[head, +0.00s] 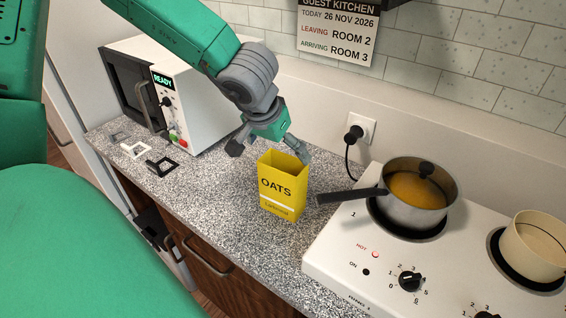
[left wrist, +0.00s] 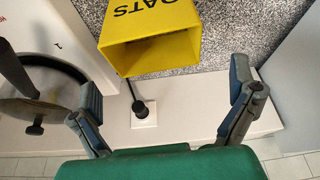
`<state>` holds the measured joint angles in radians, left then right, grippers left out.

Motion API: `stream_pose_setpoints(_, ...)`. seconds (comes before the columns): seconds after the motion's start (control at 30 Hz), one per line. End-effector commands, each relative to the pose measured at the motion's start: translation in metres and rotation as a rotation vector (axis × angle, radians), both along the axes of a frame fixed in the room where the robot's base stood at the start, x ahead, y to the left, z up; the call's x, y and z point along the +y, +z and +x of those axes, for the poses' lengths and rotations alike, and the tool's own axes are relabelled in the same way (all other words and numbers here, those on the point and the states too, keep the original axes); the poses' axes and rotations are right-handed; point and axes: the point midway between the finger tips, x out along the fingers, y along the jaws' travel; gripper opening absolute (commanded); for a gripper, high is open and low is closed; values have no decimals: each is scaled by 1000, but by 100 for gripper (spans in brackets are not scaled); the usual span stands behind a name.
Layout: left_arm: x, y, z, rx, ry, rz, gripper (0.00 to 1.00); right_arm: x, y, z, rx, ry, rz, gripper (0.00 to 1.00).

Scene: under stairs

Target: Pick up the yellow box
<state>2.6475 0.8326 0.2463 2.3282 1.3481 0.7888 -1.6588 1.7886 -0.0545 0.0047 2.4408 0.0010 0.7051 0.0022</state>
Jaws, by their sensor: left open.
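The yellow box (head: 282,190), marked OATS, stands upright and open-topped on the speckled counter (head: 225,197), between the microwave and the stove. In the left wrist view the box (left wrist: 150,50) shows with its open top toward the camera. My left gripper (head: 268,146) is open and empty, just above and behind the box's top in the head view. In the left wrist view its two fingers (left wrist: 166,88) are spread wide, one on each side, with the box beyond and between them; neither visibly touches it. My right gripper is not in view.
A pot (head: 420,197) sits on the white stove (head: 335,255), its dark handle reaching toward the box. A cream pot (head: 535,250) stands farther right. A microwave (head: 190,100) is at left, with small square frames (head: 160,165) before it. A plugged socket (head: 358,130) is on the wall.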

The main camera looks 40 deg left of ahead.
Motion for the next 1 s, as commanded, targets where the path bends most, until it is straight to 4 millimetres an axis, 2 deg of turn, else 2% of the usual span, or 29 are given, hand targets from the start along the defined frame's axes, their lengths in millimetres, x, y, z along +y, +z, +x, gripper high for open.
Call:
stream_pose_setpoints(0.4, -1, -48, 13, 2, 0, 2, 100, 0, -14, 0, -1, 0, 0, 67)
stream_pose_setpoints(0.67, 2, -50, 14, -2, 0, -1, 100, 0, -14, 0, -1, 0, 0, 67)
stream_pose_setpoints(0.7, 2, -50, 14, -1, 0, -1, 93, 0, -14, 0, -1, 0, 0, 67)
stream_pose_setpoints(0.77, 2, -50, 14, -1, 0, -1, 72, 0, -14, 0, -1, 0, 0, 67)
stream_pose_setpoints(0.8, 2, -50, 14, -1, 0, 0, 58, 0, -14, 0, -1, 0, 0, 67)
stream_pose_setpoints(0.87, 2, -50, 14, 0, 0, 0, 39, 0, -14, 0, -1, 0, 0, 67)
stream_pose_setpoints(1.0, 2, -50, 15, 0, -1, 1, 39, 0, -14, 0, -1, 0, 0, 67)
